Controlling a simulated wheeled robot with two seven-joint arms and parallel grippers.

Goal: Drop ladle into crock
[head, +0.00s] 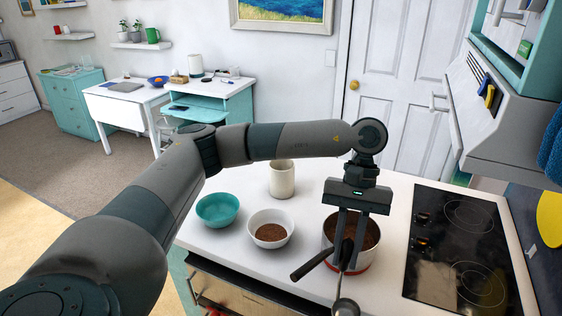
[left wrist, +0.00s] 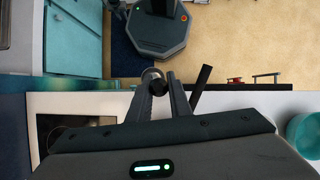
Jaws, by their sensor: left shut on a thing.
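The ladle shows its silver bowl (head: 346,307) at the bottom edge of the head view, just below my left gripper's fingertips. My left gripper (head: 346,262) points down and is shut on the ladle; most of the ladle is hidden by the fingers. In the left wrist view a round metallic part of the ladle (left wrist: 154,77) sits between the fingertips (left wrist: 160,90). The crock (head: 282,180), a cream cylinder, stands upright on the white counter, left of and behind the gripper, partly behind my arm. My right gripper is not in view.
A white bowl (head: 270,241) with brown contents and a teal bowl (head: 217,223) stand left. The black cooktop (head: 455,250) is right.

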